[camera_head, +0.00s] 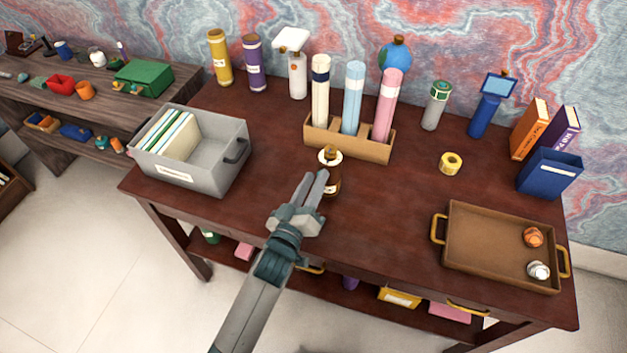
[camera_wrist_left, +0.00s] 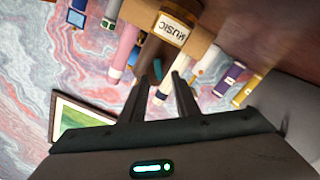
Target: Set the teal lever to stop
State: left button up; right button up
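My right gripper is not in view.
A wooden rack (camera_head: 340,142) with several tall cylinders stands behind the bottle. A grey bin (camera_head: 222,170) with files is at left. A brown tray (camera_head: 490,272) is at front right. Yellow tape (camera_head: 451,163) and a blue box (camera_head: 550,174) are at right. The front middle desk is clear.

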pick_arm(q)
grip_shut()
jog(key=shift+m, duration=0.3)
jog(key=shift+s+d+r+m+p, duration=0.1)
jog(key=shift+d+m+p, duration=0.15)
jog(key=shift+m, duration=0.85)
jog(key=shift+s+d+r+m+p, duration=0.1)
jog(key=shift+d+m+p, duration=0.15)
jog(key=shift+m, duration=0.85)
jog(key=shift+s+d+r+m+p, duration=0.1)
jog(key=shift+d+m+p, duration=0.15)
jog(key=shift+m, duration=0.85)
